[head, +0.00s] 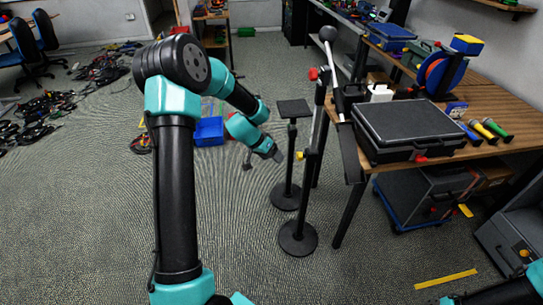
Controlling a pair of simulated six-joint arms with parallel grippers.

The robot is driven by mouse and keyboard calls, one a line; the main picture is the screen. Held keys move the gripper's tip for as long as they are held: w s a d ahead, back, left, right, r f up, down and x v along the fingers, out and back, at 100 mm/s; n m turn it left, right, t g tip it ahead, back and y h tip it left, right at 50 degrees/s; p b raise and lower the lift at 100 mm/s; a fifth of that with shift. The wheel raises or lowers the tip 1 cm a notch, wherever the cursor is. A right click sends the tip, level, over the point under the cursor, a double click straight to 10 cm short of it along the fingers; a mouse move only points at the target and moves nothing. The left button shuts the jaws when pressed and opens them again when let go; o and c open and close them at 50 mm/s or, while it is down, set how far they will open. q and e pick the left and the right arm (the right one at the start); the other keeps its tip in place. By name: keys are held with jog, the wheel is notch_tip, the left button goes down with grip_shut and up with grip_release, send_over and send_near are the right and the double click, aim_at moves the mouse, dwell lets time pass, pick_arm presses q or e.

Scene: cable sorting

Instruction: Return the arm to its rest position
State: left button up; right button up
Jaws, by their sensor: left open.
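My left arm rises from the bottom of the head view, bends at a large black and teal elbow joint, and reaches down to the right. Its gripper (264,161) is open, small in the picture, and hangs in the air. I see nothing held between its fingers. It appears left of the two black stands and in front of the blue bin (209,131). Only a teal and black piece of my right arm shows at the bottom right corner, and its gripper is out of the picture.
Tangled cables (42,115) lie on the floor at the left. A wheeled cart (415,195) sits beneath. The carpet between is mostly clear.

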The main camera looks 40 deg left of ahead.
pick_arm(q)
jog(key=s+d+f+n+g+y, duration=0.1)
jog(key=s+d+f+n+g, duration=0.1)
jog(key=s+d+f, duration=1.7)
jog(key=s+g, duration=0.1)
jog(key=s, duration=0.2)
jog(key=shift+d+f+n+g, duration=0.2)
jog(key=shift+n+g, duration=0.1)
jog(key=shift+g, duration=0.1)
